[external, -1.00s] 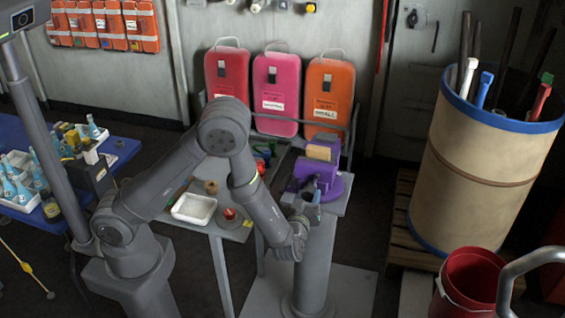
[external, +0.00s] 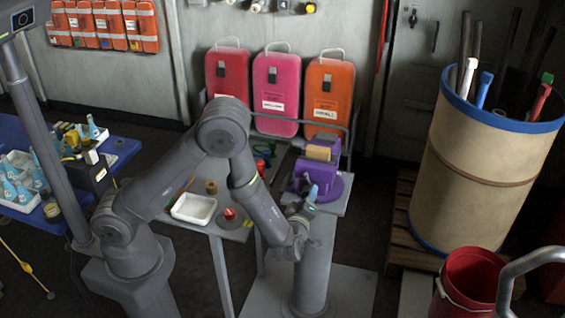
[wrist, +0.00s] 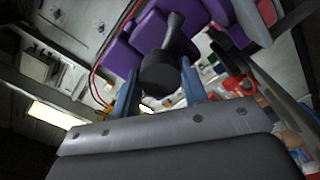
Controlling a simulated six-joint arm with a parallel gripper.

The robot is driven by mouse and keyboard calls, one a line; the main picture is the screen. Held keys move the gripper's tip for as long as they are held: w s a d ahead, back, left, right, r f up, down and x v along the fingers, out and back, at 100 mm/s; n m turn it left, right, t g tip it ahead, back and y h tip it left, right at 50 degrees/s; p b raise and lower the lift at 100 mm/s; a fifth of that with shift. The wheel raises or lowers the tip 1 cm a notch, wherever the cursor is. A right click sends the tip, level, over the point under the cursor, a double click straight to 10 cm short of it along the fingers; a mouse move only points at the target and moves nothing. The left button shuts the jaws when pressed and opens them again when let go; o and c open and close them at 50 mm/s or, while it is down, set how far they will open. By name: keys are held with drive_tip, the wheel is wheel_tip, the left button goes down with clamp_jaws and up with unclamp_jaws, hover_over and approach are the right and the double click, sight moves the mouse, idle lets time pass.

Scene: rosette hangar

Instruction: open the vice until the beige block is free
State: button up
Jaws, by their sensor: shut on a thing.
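The purple vice (external: 331,187) is mounted on a grey pedestal table in the external view. The beige block (external: 318,153) sits upright between its jaws at the top; I cannot see any gap beside it. My gripper (external: 309,197) is at the near side of the vice, low in front of it. In the wrist view the purple vice body (wrist: 215,18) fills the top. The dark vice handle with its round black knob (wrist: 160,72) lies between the two blue-grey fingers of my gripper (wrist: 159,88), which is shut on it. The block cannot be made out in the wrist view.
A side table left of the vice holds a white tray (external: 193,209) and a red round item (external: 229,213). Pink and orange cases (external: 328,95) stand behind. A large beige bin (external: 480,170) and a red bucket (external: 468,280) are to the right.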

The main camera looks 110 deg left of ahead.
drive_tip(key=n, duration=0.7)
drive_tip(key=shift+d, duration=0.1)
drive_tip(key=shift+d+n, duration=0.1)
drive_tip(key=shift+n, duration=7.4)
drive_tip(key=shift+n, duration=1.7)
